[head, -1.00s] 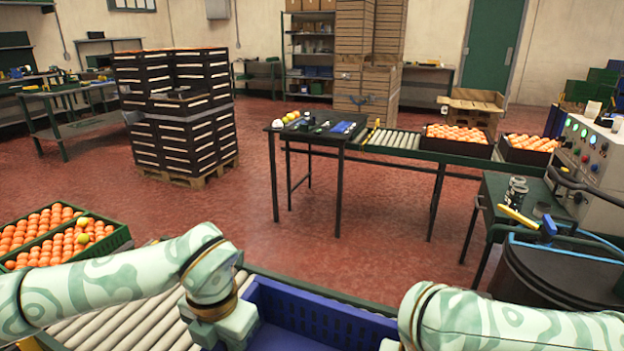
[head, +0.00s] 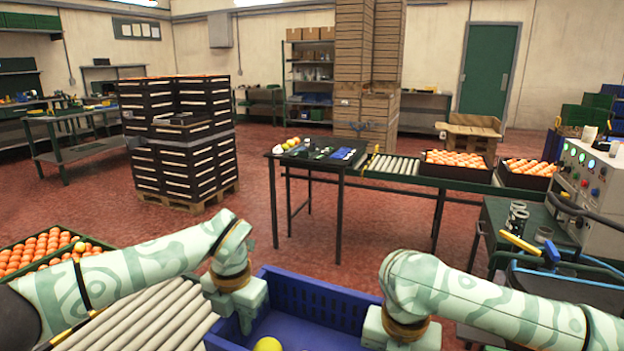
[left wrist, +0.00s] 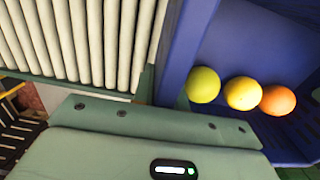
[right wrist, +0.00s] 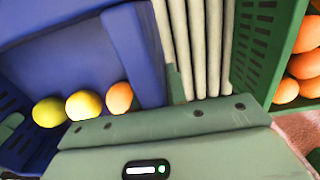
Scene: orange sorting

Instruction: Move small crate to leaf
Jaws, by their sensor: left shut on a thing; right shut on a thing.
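The blue crate (head: 325,298) is at the bottom middle of the head view, between my two arms. A green-yellow fruit (left wrist: 203,85), a yellow fruit (left wrist: 242,93) and an orange fruit (left wrist: 278,100) lie in a row on its floor. My left gripper (head: 238,300) is shut on the crate's left wall. My right gripper (head: 400,332) is shut on its right side. The crate's near part is cut off by the picture edge. I cannot make out a leaf.
A roller conveyor (head: 150,322) runs at lower left, beside a green crate (head: 100,243) of oranges. A dark table (head: 335,165) with items and a second conveyor stand ahead. A dark bin and control cabinet (head: 590,190) are at right. Red floor between is clear.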

